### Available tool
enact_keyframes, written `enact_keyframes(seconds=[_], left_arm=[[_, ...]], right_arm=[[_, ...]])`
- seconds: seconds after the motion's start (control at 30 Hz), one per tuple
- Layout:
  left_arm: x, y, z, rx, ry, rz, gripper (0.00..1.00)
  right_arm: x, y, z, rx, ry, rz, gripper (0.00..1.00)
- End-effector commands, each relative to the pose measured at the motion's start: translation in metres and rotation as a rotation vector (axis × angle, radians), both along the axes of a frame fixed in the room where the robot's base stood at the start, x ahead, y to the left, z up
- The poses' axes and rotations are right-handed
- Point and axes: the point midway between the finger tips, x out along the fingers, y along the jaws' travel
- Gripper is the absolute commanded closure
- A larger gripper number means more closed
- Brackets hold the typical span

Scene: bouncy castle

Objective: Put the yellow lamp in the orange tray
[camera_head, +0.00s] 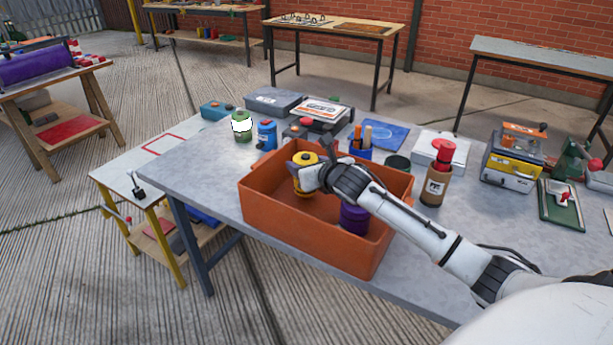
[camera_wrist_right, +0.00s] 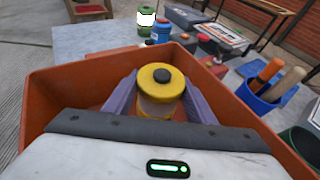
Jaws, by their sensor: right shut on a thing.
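The yellow lamp (camera_head: 304,181) has a yellow top with a black knob; its top also shows in the right wrist view (camera_wrist_right: 159,82). My right gripper (camera_head: 312,176) is shut on it, with a finger on either side in the wrist view (camera_wrist_right: 160,95). The lamp is upright and inside the outline of the orange tray (camera_head: 300,236), a deep box on the grey table. I cannot tell whether its base touches the tray floor. A purple cylinder (camera_head: 354,217) stands in the tray, right of the lamp. My left gripper is out of view.
A green lantern (camera_head: 242,126) and a blue canister (camera_head: 266,136) stand behind the tray. A blue cup with tools (camera_head: 360,148) and a brown bottle with a red cap (camera_head: 436,178) are behind and right. The table (camera_head: 194,175) is bare left of the tray.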

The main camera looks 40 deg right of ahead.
Motion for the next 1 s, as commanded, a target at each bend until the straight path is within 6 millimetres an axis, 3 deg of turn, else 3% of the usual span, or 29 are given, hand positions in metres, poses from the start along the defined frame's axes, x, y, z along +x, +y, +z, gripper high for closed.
enact_keyframes(seconds=[0.2,0.47,0.5,0.6,1.0], left_arm=[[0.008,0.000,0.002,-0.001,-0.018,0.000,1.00],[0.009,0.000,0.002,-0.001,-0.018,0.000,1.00],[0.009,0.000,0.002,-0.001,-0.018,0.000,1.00],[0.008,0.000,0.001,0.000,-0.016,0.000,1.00],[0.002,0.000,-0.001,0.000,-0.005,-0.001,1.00]], right_arm=[[0.000,0.000,-0.030,0.003,-0.001,0.000,0.82],[0.000,0.000,-0.030,-0.001,-0.002,0.001,0.82],[0.000,0.000,-0.032,0.000,0.002,0.000,0.46],[0.000,0.000,-0.032,0.000,0.002,0.000,0.31],[-0.006,0.001,-0.030,0.000,0.003,0.000,0.31]])
